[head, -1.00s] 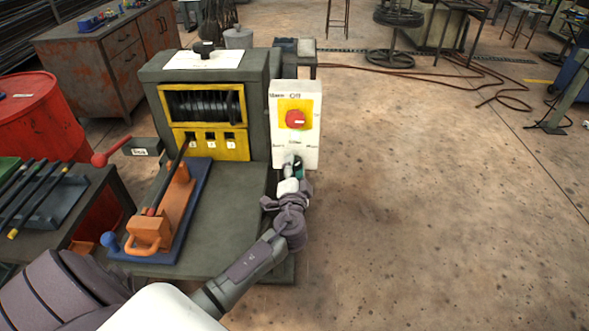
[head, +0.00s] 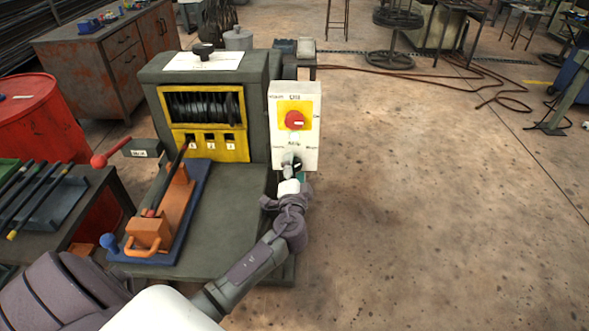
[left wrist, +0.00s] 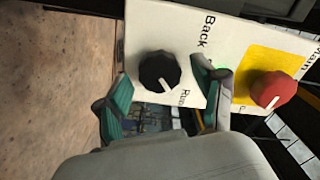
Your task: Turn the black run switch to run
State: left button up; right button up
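The black run switch (left wrist: 159,72) is a ridged round knob with a white pointer on the white panel (left wrist: 145,30). In the left wrist view its pointer faces down and slightly right, towards the side of the Run label (left wrist: 185,98). The Back label (left wrist: 207,30) is up to the right. My left gripper (left wrist: 160,78) is open, with one green-padded finger on each side of the knob and visible gaps between. In the head view the gripper (head: 291,172) is at the panel's lower part, partly covering the switch (head: 297,163). My right gripper is not in view.
A red main knob (head: 294,120) on a yellow plate sits above the black switch. The grey capstan machine (head: 255,130) stands left of the panel, with an orange lever block (head: 177,205) on its deck. Open floor lies to the right.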

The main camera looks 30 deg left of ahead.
pick_arm(q)
jog(key=v, duration=1.2)
dwell(0.5)
